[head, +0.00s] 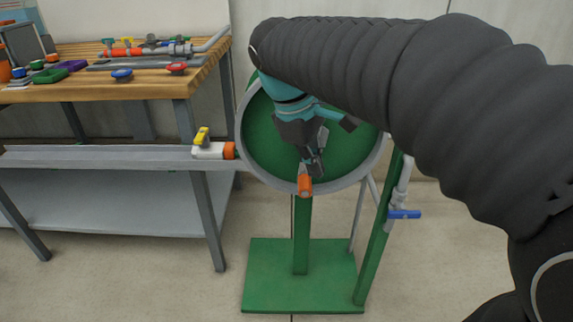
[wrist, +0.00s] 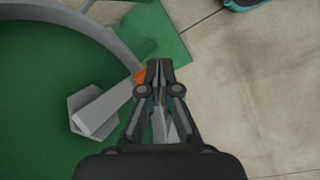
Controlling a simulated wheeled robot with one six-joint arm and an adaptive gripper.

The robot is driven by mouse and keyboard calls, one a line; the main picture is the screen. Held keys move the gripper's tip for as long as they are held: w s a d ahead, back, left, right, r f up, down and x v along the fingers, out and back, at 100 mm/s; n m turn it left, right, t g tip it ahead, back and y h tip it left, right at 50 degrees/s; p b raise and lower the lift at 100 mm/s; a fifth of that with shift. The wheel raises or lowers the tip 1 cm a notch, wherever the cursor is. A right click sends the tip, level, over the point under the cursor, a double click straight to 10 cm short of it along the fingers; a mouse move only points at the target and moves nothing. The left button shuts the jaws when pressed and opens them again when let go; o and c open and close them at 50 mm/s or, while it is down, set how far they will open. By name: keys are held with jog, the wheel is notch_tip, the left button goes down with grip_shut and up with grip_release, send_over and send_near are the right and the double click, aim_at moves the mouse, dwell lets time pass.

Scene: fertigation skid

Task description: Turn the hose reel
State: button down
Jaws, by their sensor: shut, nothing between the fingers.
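The hose reel (head: 262,130) is a green disc with a grey rim on a green stand. Its orange crank handle (head: 305,185) is at the bottom of the disc, near the rim. In the wrist view a grey crank arm (wrist: 103,105) runs from a hexagonal hub to the orange handle (wrist: 140,75). My gripper (head: 314,172) is in front of the disc, pointing down, with its fingers together and empty. In the wrist view my gripper (wrist: 155,68) is right beside the orange handle; I cannot tell whether they touch. My arm hides the disc's upper part.
A wooden bench (head: 130,90) with pipes and coloured valves stands at the left. A yellow-handled valve (head: 203,138) sits between bench and reel. A blue-handled valve (head: 404,214) is on a pipe at the right. The green base plate (head: 270,285) is on the floor, with clear floor around it.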

jog(key=w+a+n+g+h, duration=0.1)
jog(key=w+a+n+h, duration=0.45)
jog(key=a, duration=0.95)
jog(key=d+f+y+b, duration=0.1)
jog(key=d+f, duration=0.7)
jog(key=d, duration=0.2)
jog(key=shift+w+n, duration=0.45)
jog(key=shift+s, duration=0.15)
